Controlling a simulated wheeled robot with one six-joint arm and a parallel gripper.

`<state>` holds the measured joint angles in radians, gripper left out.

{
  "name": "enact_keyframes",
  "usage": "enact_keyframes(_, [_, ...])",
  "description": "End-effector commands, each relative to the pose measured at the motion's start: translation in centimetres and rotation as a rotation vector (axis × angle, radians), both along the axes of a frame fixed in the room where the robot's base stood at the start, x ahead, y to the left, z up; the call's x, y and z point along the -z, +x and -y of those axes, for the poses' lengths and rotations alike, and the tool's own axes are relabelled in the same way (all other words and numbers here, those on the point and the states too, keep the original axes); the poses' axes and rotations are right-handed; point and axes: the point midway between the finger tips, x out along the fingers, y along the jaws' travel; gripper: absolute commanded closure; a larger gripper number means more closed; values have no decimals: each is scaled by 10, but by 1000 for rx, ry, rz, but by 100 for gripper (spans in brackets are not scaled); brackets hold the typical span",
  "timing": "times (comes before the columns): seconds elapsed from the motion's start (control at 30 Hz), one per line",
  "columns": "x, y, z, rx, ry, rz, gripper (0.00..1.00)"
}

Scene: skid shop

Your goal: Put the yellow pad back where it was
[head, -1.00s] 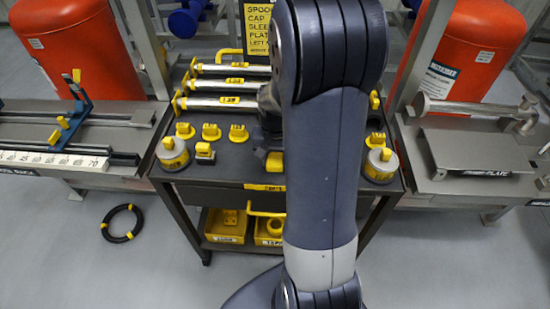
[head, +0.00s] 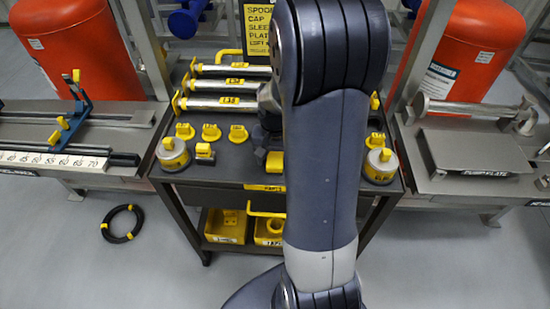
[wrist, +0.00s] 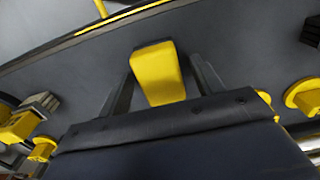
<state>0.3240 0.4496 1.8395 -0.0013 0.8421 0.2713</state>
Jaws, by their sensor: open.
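A yellow pad (wrist: 158,73) stands out in the wrist view, between the two dark fingers of my gripper (wrist: 162,85). The fingers are apart, with a gap on each side of the pad. In the head view a yellow block (head: 275,161), which looks like the same pad, shows at the front of the dark cart top, just left of my arm. My gripper is mostly hidden behind my arm there. Whether the pad rests fully on the cart top cannot be told.
The cart top (head: 230,172) carries several silver tubes with yellow ends (head: 228,86), small yellow pieces (head: 211,133) and round weights (head: 172,153), (head: 380,165). Yellow bins (head: 226,226) sit on the shelf below. A black ring (head: 122,223) lies on the floor.

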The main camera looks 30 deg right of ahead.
Motion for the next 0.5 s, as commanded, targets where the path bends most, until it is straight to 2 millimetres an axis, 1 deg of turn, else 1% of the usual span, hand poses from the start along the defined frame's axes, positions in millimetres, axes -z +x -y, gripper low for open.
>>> enact_keyframes(0.03, [-10,1,0,0,-2,6,37])
enact_keyframes(0.3, [-69,0,0,0,-2,7,37])
enact_keyframes(0.4, [-88,0,0,0,-2,6,37])
enact_keyframes(0.5, [-102,0,0,0,-1,4,37])
